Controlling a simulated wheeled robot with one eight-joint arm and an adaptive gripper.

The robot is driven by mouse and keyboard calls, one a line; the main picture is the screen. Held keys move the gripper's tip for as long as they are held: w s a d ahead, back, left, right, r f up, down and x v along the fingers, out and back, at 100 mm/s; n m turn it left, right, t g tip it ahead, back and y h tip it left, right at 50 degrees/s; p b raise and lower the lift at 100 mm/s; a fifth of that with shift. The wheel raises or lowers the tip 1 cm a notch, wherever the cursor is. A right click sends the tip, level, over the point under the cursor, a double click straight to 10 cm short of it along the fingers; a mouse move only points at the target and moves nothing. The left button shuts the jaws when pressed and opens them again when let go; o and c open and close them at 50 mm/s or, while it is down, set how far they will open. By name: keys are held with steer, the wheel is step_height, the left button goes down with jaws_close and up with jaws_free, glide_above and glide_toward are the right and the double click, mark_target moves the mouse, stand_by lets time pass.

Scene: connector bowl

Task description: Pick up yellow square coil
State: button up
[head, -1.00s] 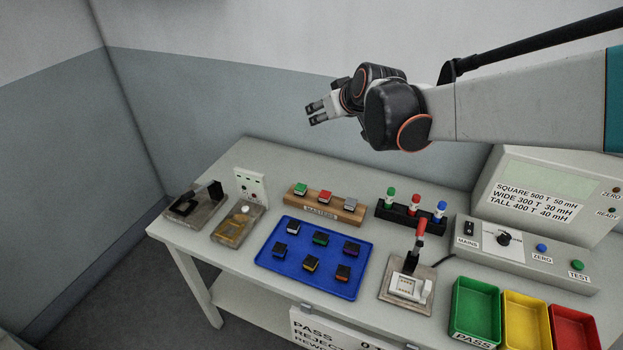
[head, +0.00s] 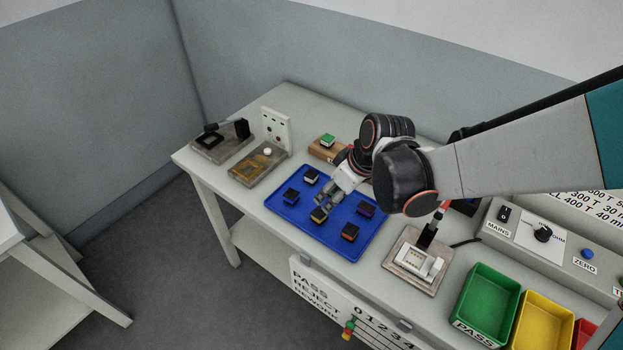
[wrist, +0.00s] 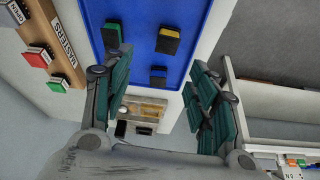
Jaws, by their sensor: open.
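The yellow coil (head: 318,216), a small block with a dark top and a yellow side, sits on the blue tray (head: 283,227). It also shows at the top of the wrist view (wrist: 168,40), roughly between the lines of the two fingers. My gripper (head: 328,201) is open and empty above the tray, very close to the yellow coil in the head view. In the wrist view its two green-padded fingers (wrist: 163,68) are spread wide apart. I cannot tell the exact height gap.
Near it on the tray are a blue coil (head: 290,196), a white coil (head: 311,175), a purple coil (head: 366,208) and an orange-red coil (head: 349,232). A wooden masters block (wrist: 60,45) lies behind the tray. A test fixture (head: 416,262) stands to the right.

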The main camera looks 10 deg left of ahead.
steer(key=b, duration=0.3)
glide_above(318, 212)
steer(key=s+d, duration=0.1)
steer(key=d, duration=0.1)
step_height(318, 212, down, 5)
steer(key=shift+r, duration=0.1)
steer(key=b+x, duration=0.3)
steer(key=x, duration=0.2)
steer(key=shift+s+d, duration=0.1)
steer(key=c, duration=1.1)
